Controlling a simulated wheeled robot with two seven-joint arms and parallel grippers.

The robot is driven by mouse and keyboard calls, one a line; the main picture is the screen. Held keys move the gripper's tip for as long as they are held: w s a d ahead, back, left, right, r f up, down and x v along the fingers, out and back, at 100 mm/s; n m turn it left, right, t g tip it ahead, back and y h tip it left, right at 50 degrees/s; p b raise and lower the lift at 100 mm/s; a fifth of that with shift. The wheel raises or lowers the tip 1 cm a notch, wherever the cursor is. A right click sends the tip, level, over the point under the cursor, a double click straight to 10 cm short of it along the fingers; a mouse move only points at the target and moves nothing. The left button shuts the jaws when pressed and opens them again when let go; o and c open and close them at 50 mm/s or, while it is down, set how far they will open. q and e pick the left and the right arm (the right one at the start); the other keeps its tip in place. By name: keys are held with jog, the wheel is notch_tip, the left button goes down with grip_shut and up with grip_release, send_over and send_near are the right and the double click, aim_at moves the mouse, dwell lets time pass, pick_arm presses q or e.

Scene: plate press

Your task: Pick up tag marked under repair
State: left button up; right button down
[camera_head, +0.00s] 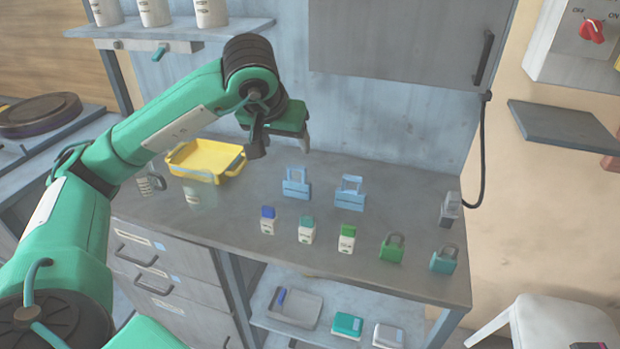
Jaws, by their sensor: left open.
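Three small white tags stand in a row on the grey bench top: one with a blue top (267,221), one with a teal top (306,230) and one with a green top (347,239). Their print is too small to read, so I cannot tell which is marked under repair. My left gripper (280,148) is open and empty, pointing down above the back of the bench, behind and above the tags. It touches none of them. My right gripper is not in view.
A yellow tray (203,177) lies left of my left gripper. Two blue clasp-like pieces (296,184) stand behind the tags. A green padlock (392,248) and a teal padlock (444,259) stand to the right. A wall cabinet (400,40) hangs above.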

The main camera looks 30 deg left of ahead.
aim_at(296, 167)
pick_arm(q)
jog(key=x, duration=1.3)
jog(key=shift+w+a+f, duration=0.15)
jog(key=shift+w+a, duration=0.15)
jog(key=shift+w, duration=0.05)
jog(key=c, duration=1.3)
